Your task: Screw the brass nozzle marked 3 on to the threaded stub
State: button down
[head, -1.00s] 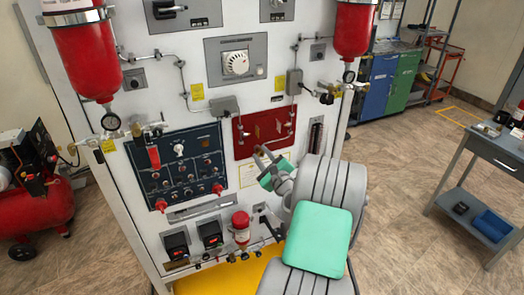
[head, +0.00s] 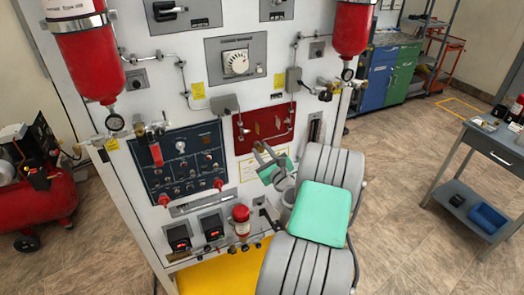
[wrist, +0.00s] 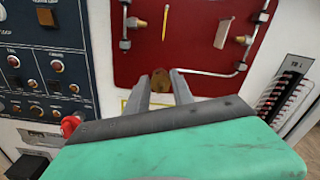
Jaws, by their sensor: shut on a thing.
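My gripper (head: 259,152) is in front of the red panel (head: 284,121), near its lower edge. In the wrist view, the two grey fingers of my gripper (wrist: 161,88) are shut on a small brass piece, the nozzle (wrist: 160,78), which shows between their tips. Its number cannot be read. Behind it is the red panel (wrist: 187,25), with metal fittings and a thin pipe. I cannot make out the threaded stub; the nozzle and fingers may hide it. I cannot tell whether the nozzle touches anything.
A dark blue switch panel (head: 181,160) is left of my gripper. A red bottle (head: 241,220) stands below it. A pipe (wrist: 215,73) runs along the panel's lower right. A grey side table (head: 497,150) stands at the right, with open floor between.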

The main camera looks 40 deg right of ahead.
jog(key=shift+r+m+p, duration=0.15)
jog(key=shift+m+p, duration=0.9)
jog(key=shift+m, duration=0.05)
jog(key=shift+f+m, duration=0.25)
jog(key=shift+m, duration=0.35)
jog(key=shift+r+m+p, duration=0.15)
jog(key=shift+m+p, duration=0.45)
jog(key=shift+p, duration=0.05)
jog(key=shift+d+f+m, duration=0.1)
jog(key=shift+f+m, duration=0.1)
jog(key=shift+m, duration=0.9)
